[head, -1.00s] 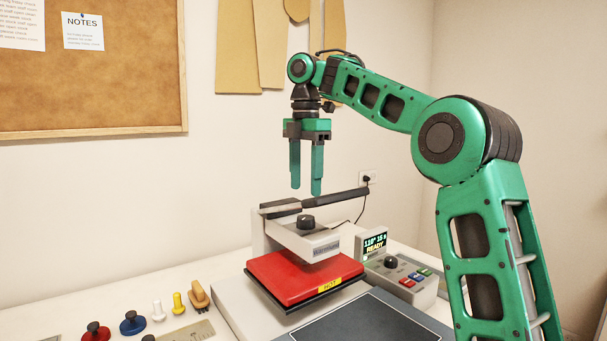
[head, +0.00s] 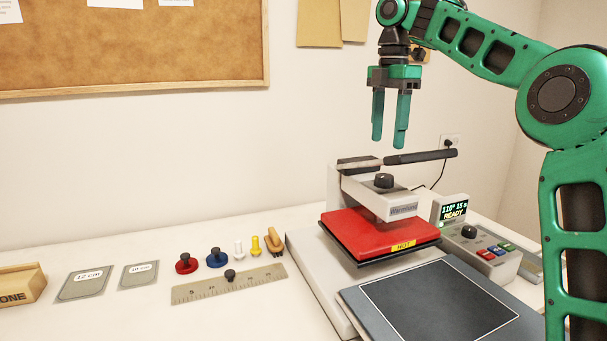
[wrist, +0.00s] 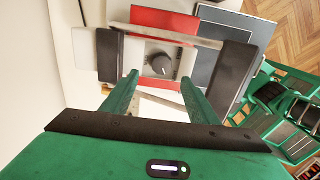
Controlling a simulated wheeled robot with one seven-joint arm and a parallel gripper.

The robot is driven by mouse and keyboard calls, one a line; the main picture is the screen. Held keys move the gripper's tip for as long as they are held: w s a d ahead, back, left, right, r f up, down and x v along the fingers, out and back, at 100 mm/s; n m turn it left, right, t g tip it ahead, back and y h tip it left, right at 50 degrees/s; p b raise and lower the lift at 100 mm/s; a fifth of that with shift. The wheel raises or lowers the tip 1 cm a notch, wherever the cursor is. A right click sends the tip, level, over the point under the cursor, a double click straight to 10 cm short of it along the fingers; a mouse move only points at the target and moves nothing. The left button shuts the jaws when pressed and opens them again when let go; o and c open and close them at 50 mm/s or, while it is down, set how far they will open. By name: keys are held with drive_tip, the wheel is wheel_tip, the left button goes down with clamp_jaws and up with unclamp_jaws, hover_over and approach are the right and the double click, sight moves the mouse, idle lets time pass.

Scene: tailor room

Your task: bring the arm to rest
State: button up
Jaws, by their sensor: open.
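My green arm (head: 490,50) comes in from the right and bends over at the top. My gripper (head: 390,138) hangs from it with the fingers pointing down, apart and empty. It is above and behind the heat press (head: 405,208), clear of its handle (head: 420,156). In the wrist view the two fingers (wrist: 155,95) are spread, with the press's black knob (wrist: 161,64) between them in the picture, below.
The press has a red upper plate (head: 375,230) marked HOT and a dark lower plate (head: 435,310). A control box (head: 480,250) reads READY. Left are a ruler (head: 228,284), a red-based knob (head: 186,264), a blue-based knob (head: 217,258), cards (head: 84,283) and a wooden box (head: 20,285).

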sight(384, 175)
wheel_tip(384, 175, down, 10)
drive_tip(key=shift+s+r, duration=0.1)
drive_tip(key=shift+r, duration=0.05)
idle(0.4)
drive_tip(key=shift+d, duration=0.1)
idle(0.3)
